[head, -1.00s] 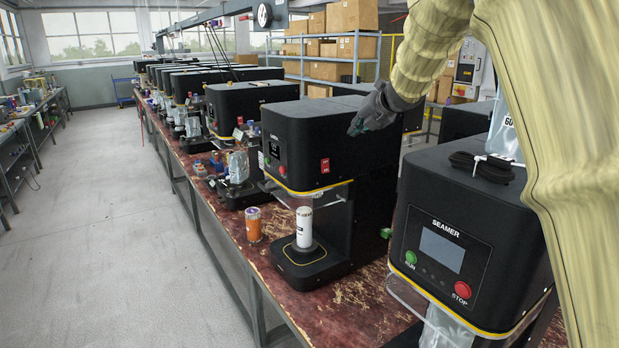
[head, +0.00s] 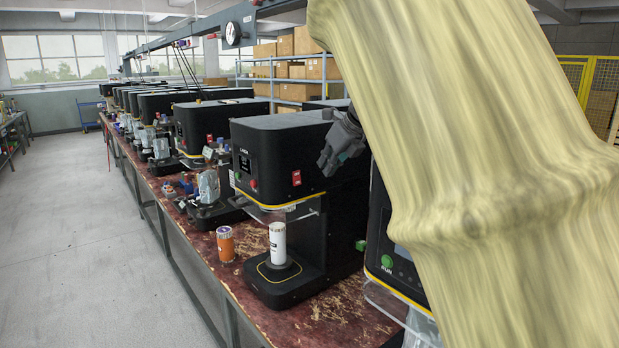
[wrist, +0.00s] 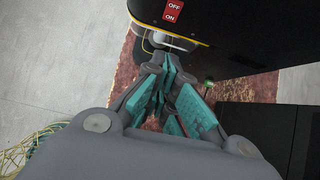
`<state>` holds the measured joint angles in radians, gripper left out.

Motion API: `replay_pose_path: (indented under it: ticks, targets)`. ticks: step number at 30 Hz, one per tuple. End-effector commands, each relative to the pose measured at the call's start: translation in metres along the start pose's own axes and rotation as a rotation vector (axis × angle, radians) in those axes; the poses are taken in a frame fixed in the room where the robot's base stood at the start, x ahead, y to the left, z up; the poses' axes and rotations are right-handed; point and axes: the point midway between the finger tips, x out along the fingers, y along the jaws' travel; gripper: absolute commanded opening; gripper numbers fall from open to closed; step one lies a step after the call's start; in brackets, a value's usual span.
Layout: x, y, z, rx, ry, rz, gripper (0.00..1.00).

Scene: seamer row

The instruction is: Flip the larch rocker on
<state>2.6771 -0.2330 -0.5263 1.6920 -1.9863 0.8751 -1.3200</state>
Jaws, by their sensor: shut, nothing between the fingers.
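The larch rocker (head: 296,178) is a small red switch on the black side face of the larch seamer (head: 262,170), whose front label appears to read LARCH. In the wrist view the rocker (wrist: 173,11) shows at the top edge, with OFF above ON; I cannot tell which half is pressed in. My gripper (head: 328,163) is beside that face, right of the rocker and slightly higher in the head view, apart from it. In the wrist view my gripper (wrist: 170,68) has its teal-padded fingers shut and empty, below the rocker in the picture.
A white can (head: 277,243) stands on the larch seamer's base, and an orange can (head: 225,243) stands beside it on the worn red bench (head: 340,318). Another seamer with a green RUN button (head: 386,262) is at the right, partly hidden by my arm. The left aisle is clear.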

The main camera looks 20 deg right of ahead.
Motion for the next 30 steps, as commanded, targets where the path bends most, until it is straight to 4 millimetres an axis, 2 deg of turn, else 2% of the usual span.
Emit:
replay_pose_path:
  ticks: [5, 19, 24, 30]
  targets:
    - [0.02, 0.0, 0.0, 0.002, 0.002, 0.003, 0.0]
    - [0.096, 0.0, 0.0, 0.003, 0.001, 0.002, 0.0]
    - [0.111, 0.0, 0.018, 0.001, 0.0, 0.002, 0.0]
    - [0.122, 0.0, 0.027, 0.002, -0.001, 0.0, 0.0]
